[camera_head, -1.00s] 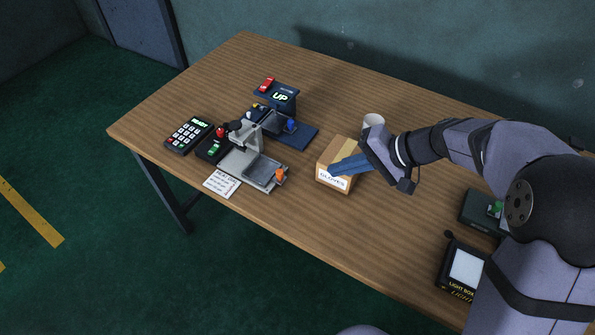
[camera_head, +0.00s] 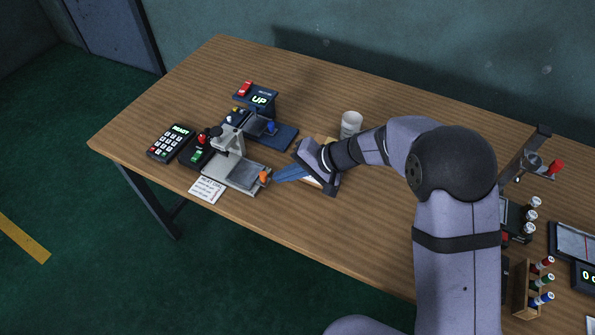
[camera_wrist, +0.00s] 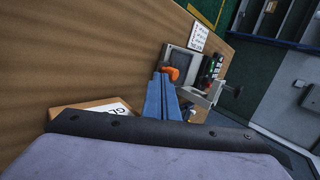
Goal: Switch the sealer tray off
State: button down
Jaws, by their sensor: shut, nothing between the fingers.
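A grey press-like device with a flat tray (camera_head: 243,176) stands at the table's left front. An orange knob (camera_head: 265,176) sits at the tray's right front corner; it also shows in the wrist view (camera_wrist: 170,73). Beside the device, at left, is a black box (camera_head: 196,153) with a red knob and a green-lit part. A blue device (camera_head: 282,137) behind has a blue knob, a red part and a display reading "UP". I cannot read which one is the sealer. My gripper (camera_head: 278,178) is shut and empty, its blue fingertips close to the orange knob; contact cannot be told.
A keypad (camera_head: 170,143) reading "READY" and a paper card (camera_head: 207,189) lie near the left front. A cardboard gloves box (camera_wrist: 88,110) is partly hidden under my gripper. A white cup (camera_head: 351,124) stands behind.

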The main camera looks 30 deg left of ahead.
aim_at(254, 174)
jog(key=shift+s+a, duration=0.1)
jog(key=shift+a, duration=0.65)
jog(key=shift+a, duration=0.15)
jog(key=a+b, duration=0.1)
jog(key=a, duration=0.6)
jog(key=shift+f, duration=0.1)
jog(key=shift+a, duration=0.35)
jog(key=shift+b, duration=0.3)
